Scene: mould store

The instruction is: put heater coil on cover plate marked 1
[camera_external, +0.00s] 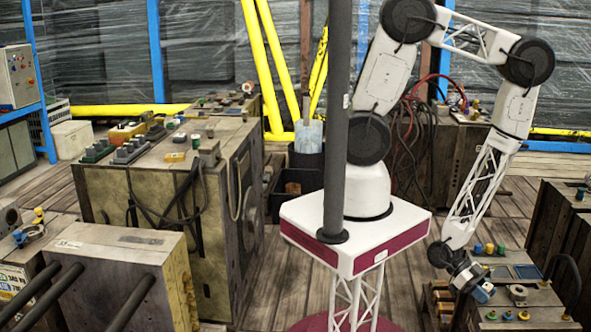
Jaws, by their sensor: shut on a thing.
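My gripper (474,286) is at the lower right, low over a worn wooden block (550,303). It is shut on a small blue-and-grey thing (486,293), too small and partly covered to tell clearly whether it is the heater coil. Two flat plates lie on the block just behind and right of the gripper: a dark one (500,272) and a bluish one (527,271). No number can be read on either, so I cannot tell which is the cover plate marked 1.
A pale ring-shaped piece (517,292) and several small coloured knobs (490,249) stand on the block near my gripper. A black cable loop (566,262) rises at its right side. A larger wooden crate (556,225) stands behind on the right. Big machine blocks (160,205) fill the left.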

